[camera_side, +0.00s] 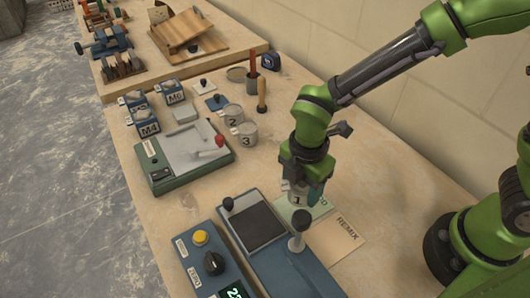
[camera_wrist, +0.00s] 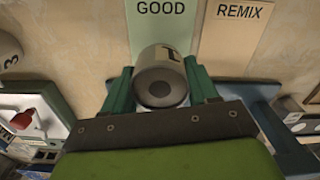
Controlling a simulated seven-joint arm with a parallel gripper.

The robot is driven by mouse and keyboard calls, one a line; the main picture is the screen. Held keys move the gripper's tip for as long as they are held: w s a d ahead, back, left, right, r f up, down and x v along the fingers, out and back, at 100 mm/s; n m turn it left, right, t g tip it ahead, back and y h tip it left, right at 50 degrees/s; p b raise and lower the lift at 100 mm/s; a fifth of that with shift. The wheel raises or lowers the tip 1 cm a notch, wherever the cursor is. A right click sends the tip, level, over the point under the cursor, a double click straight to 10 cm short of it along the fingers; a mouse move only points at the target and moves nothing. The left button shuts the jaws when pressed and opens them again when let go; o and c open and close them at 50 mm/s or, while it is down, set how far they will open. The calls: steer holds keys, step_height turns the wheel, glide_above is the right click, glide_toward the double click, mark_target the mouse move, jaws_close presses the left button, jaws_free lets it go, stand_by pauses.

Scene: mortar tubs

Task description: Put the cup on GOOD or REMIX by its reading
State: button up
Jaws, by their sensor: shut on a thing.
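My gripper (camera_side: 306,190) is shut on a grey cup (camera_side: 297,198) marked 1. In the wrist view the cup (camera_wrist: 160,64) sits between the two teal fingers (camera_wrist: 160,88), its round dark-centred end facing the camera. The pale green GOOD card (camera_wrist: 164,20) lies just beyond the cup, which covers part of it. The tan REMIX card (camera_wrist: 228,45) lies to the right of GOOD; in the side view REMIX (camera_side: 334,241) is nearer the camera. My gripper is over or beside the GOOD card (camera_side: 287,212); the cup's height is unclear.
A blue tester (camera_side: 290,268) with a dark plate and knobs stands beside the cards. A box with a lit display (camera_side: 234,291), digits cut off by the frame edge, is at its left. Cups 2 (camera_side: 232,122) and 3 (camera_side: 246,141) stand farther back.

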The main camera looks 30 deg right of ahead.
mark_target(300, 198)
steer(key=shift+f, duration=1.95)
steer(key=shift+f, duration=0.15)
steer(key=o, duration=1.4)
